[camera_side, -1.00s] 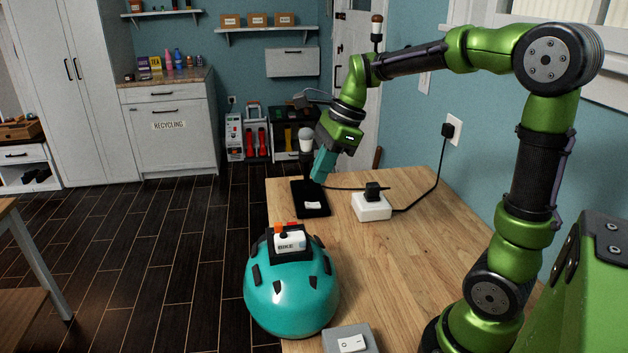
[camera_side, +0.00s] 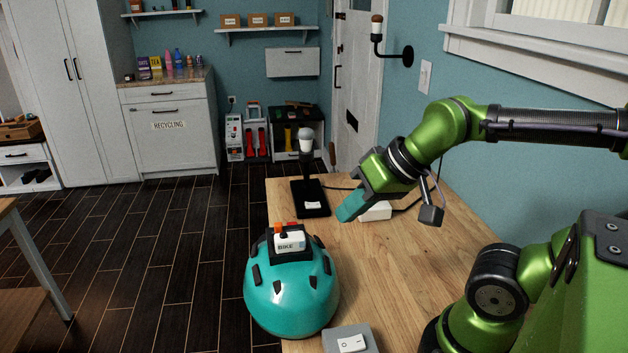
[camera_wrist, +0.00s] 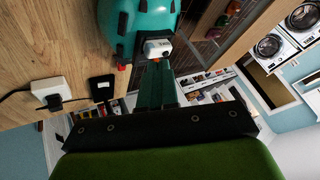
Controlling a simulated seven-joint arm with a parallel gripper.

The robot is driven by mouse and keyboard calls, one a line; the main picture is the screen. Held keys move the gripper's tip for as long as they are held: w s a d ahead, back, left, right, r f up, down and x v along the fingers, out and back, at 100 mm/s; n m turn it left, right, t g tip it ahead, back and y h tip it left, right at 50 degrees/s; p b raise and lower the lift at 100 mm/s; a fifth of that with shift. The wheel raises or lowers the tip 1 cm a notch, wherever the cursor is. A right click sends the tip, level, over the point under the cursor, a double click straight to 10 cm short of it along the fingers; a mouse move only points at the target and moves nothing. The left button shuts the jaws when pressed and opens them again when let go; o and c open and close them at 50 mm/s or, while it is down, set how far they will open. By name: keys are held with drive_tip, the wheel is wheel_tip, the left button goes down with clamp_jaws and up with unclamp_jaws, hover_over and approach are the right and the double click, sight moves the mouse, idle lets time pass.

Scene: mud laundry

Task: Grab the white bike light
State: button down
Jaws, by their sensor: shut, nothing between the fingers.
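The white bike light (camera_side: 289,242), with a label reading BIKE, sits on a black mount on top of the teal helmet (camera_side: 290,295). The helmet rests at the left edge of the wooden table. My gripper (camera_side: 345,213) has teal fingers and is shut and empty. It is above the table, up and to the right of the bike light and apart from it. In the wrist view the bike light (camera_wrist: 158,47) appears just beyond the tips of my gripper (camera_wrist: 157,66), against the helmet (camera_wrist: 135,20).
A lamp on a black base (camera_side: 311,200) stands at the table's far left. A white power strip (camera_side: 376,211) with a cord lies partly behind my gripper. A grey switch box (camera_side: 350,341) is at the near edge. The table (camera_side: 385,280) right of the helmet is clear.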

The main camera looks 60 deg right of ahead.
drive_tip(key=c, duration=0.7)
unclamp_jaws()
wheel_tip(320, 180, up, 6)
drive_tip(key=n+g+h, duration=0.2)
drive_tip(key=n+g, duration=0.5)
drive_tip(key=n, duration=0.6)
hover_over(290, 236)
drive_tip(key=f, duration=1.1)
drive_tip(key=shift+a+f, duration=0.15)
drive_tip(key=shift+a, duration=0.05)
drive_tip(key=shift+d+f, duration=0.2)
drive_tip(key=shift+f, duration=2.55)
